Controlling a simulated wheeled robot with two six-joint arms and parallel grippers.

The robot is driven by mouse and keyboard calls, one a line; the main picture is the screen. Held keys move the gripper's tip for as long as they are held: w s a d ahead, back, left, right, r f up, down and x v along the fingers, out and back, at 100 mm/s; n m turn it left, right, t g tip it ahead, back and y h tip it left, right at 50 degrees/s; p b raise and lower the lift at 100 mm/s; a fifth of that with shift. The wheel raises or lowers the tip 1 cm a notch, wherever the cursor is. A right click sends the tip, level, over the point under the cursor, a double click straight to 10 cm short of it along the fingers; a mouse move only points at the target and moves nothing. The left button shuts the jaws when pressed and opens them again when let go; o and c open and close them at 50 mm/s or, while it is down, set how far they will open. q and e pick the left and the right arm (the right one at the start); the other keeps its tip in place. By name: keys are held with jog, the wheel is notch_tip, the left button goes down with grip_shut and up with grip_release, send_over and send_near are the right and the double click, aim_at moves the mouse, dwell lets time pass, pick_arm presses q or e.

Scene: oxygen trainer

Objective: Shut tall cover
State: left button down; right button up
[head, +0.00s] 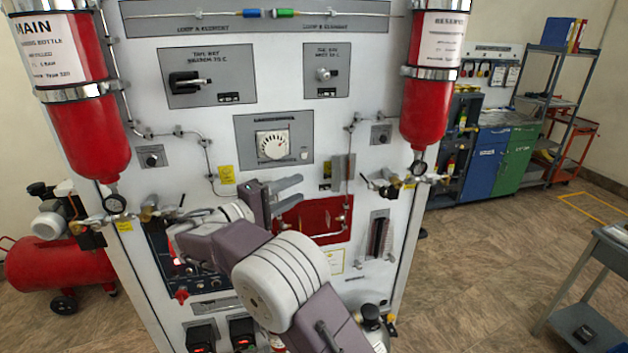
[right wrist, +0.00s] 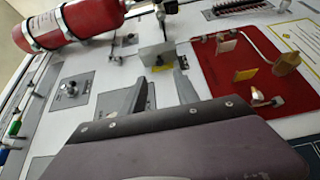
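An upright grey plate (head: 343,174), which may be the tall cover, stands on the white panel above the red plate (head: 312,219). It appears in the right wrist view as a pale grey block (right wrist: 157,53) just beyond the fingertips. I cannot tell its hinge or how far open it is. My right gripper (head: 299,188) is open and empty, left of and slightly below the grey plate in the head view. Its two fingers also show apart in the right wrist view (right wrist: 161,80), with a visible gap to the block. My left gripper is not in view.
The red plate carries pipes and fittings close to my right gripper. A slotted grey panel (head: 378,236) is at lower right. A dial (head: 272,145) is above. Red bottles (head: 430,105) and (head: 92,130) flank the panel.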

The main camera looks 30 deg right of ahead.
jog(key=p+x, duration=0.2)
jog(key=x, duration=0.5)
jog(key=shift+s+d+r, duration=0.1)
jog(key=shift+d, duration=0.55)
grip_shut()
